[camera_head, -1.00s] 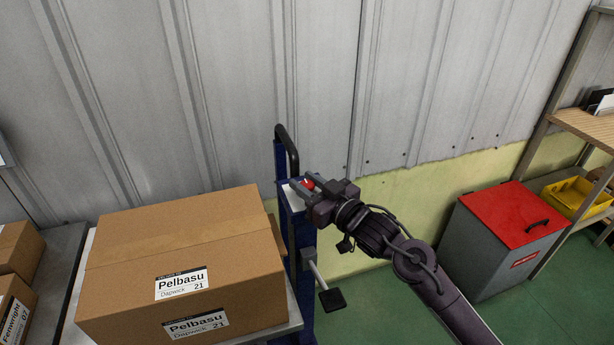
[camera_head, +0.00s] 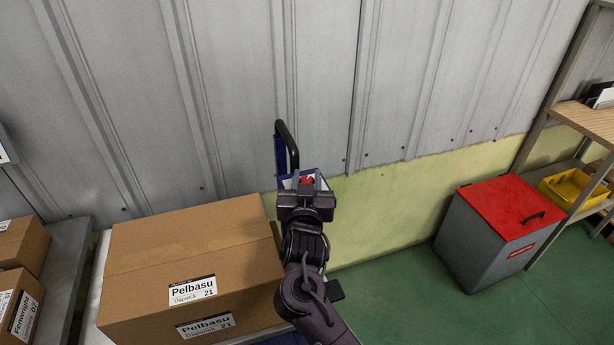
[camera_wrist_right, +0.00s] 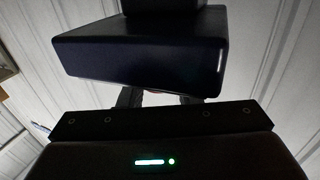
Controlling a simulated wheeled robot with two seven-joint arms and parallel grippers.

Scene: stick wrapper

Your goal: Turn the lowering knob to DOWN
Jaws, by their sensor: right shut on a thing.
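The red lowering knob (camera_head: 306,180) sits on the blue lift column beside the boxes. My right gripper (camera_head: 305,181) is at the knob, with a finger on either side of it, and is shut on it. The gripper hides most of the knob and its markings, so I cannot tell which way it points. In the right wrist view, the fingers (camera_wrist_right: 160,98) are dark and mostly hidden behind a dark block (camera_wrist_right: 140,55). My left gripper is not in view.
A large carton (camera_head: 190,250) stands on the lift platform just left of my right arm. The lift's black handle (camera_head: 287,140) rises behind the gripper. A grey bin with a red lid (camera_head: 510,210) and a shelf with a yellow tray (camera_head: 570,192) are at right. Green floor between is clear.

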